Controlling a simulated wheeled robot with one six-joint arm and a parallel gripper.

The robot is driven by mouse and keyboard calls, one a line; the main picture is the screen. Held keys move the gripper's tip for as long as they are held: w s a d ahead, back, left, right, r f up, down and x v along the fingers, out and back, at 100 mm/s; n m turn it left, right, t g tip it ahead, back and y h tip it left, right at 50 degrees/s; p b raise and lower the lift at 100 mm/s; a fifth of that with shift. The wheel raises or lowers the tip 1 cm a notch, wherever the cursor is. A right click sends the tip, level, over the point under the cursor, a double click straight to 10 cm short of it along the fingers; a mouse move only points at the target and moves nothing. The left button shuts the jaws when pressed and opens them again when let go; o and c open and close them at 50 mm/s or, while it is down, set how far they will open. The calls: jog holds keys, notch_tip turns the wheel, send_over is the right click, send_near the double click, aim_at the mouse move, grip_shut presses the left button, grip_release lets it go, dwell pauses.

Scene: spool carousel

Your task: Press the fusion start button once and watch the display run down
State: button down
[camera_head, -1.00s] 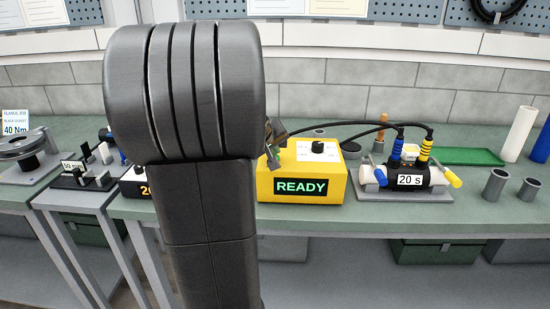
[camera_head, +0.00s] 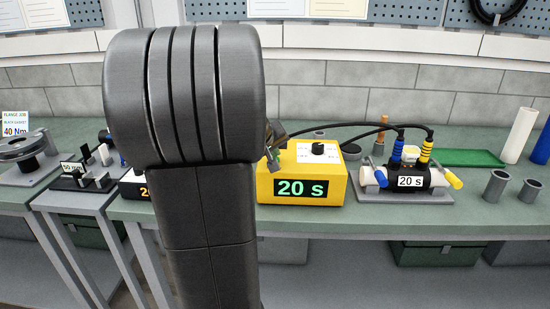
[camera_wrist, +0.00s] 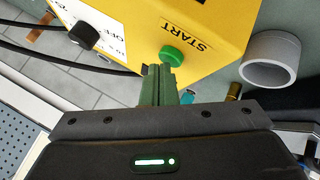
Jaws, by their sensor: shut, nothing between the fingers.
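The yellow fusion box (camera_head: 330,180) stands on the bench, and its display (camera_head: 301,188) reads "20 s" in green. A black knob (camera_head: 318,148) is on its top. In the wrist view, the green start button (camera_wrist: 172,56) sits on the yellow face beside the word START. My gripper (camera_wrist: 160,70) is shut and empty, its fingertips at or just short of the button; I cannot tell whether they touch. In the head view my arm hides the box's left side and most of my gripper (camera_head: 272,158).
Two black cables (camera_head: 375,124) run from the box to a black fitting (camera_head: 408,177) labelled "20 s" on a white pipe in a clamp. Grey cups (camera_head: 496,185) stand to the right. A green tray (camera_head: 470,157) lies behind.

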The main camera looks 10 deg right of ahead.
jog(key=shift+r+p, duration=0.4)
jog(key=shift+r, duration=0.3)
notch_tip(320, 180, up, 5)
jog(key=p, duration=0.3)
jog(key=shift+p, duration=0.4)
